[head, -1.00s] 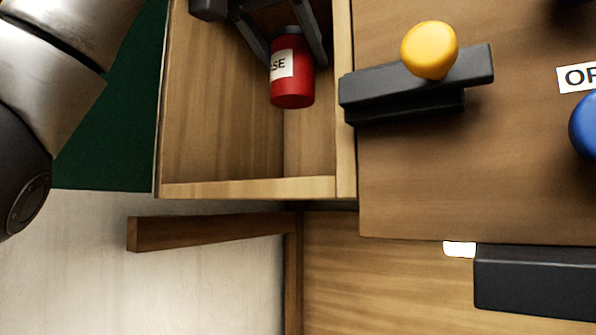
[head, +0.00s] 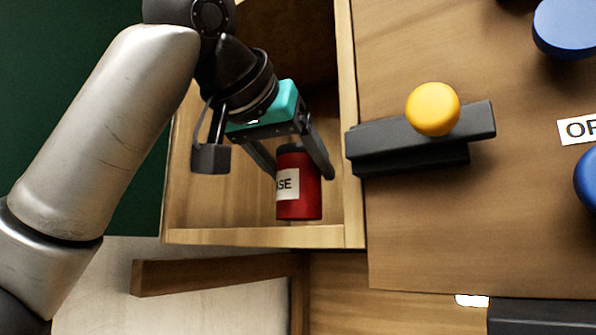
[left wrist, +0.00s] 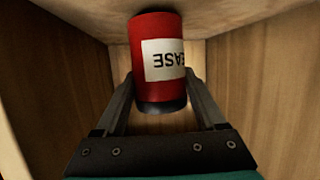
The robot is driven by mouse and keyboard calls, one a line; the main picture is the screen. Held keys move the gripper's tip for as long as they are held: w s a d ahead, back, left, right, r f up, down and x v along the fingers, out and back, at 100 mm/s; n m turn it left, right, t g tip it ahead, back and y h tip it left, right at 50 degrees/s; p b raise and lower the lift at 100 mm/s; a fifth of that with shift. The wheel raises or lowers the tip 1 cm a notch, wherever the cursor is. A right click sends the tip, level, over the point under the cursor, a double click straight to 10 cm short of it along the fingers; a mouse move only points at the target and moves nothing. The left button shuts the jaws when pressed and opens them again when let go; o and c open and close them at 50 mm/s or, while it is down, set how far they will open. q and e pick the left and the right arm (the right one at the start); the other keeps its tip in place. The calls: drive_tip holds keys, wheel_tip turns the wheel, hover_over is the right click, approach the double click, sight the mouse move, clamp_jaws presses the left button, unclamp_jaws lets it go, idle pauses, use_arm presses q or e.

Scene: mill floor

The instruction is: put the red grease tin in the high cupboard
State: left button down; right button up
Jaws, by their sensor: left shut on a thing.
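The red grease tin (head: 309,200), with a dark cap and a white label, is inside the open wooden cupboard (head: 200,237), near its bottom board. My left gripper (head: 299,172) reaches in from above, with its fingers on either side of the tin, and is shut on it. In the left wrist view the tin (left wrist: 160,90) appears inverted between the fingers (left wrist: 160,103), close to a wooden board (left wrist: 225,15). Whether its base touches that board I cannot tell. My right gripper is not in view.
The cupboard's right wall (head: 352,130) is close to the right finger. Right of it, a dark block (head: 400,150) with a yellow knob (head: 433,109) and a blue knob (head: 588,180) are on a wooden panel (head: 450,230). A wooden bar (head: 215,273) is below the cupboard.

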use_arm(q)
drive_tip(key=shift+f, duration=0.4)
drive_tip(key=shift+f, duration=0.15)
unclamp_jaws()
drive_tip(key=shift+r, duration=0.25)
drive_tip(key=b+v, duration=0.3)
drive_tip(key=v, duration=0.9)
drive_tip(key=shift+b, duration=0.35)
